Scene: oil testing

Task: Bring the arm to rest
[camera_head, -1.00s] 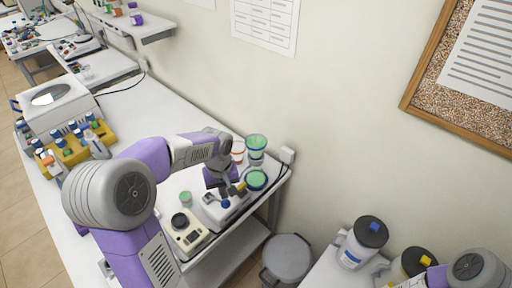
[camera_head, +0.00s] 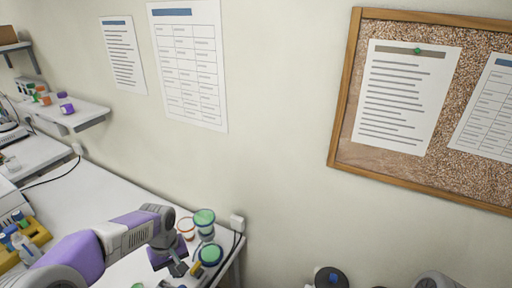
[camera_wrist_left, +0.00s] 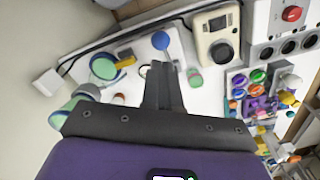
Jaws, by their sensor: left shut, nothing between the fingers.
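My left arm reaches in from the lower left in the head view. Its gripper (camera_head: 178,268) hangs over the far end of the white bench (camera_head: 110,205), beside green-lidded containers. In the left wrist view the two dark fingers (camera_wrist_left: 163,68) are together with nothing between them. Their tips point toward a blue round knob (camera_wrist_left: 160,40) on a white device and look close to it; whether they touch I cannot tell. My right gripper is not in view; only a grey part of what looks like my right arm shows at the bottom right.
A stacked green-lidded container (camera_head: 204,220) and a green-topped container (camera_head: 210,255) stand close to the gripper. A beige device with a black knob (camera_wrist_left: 220,52) sits nearby. A yellow rack (camera_head: 38,235) holds bottles at left. A wall shelf (camera_head: 75,112) and corkboard (camera_head: 345,150) are beyond.

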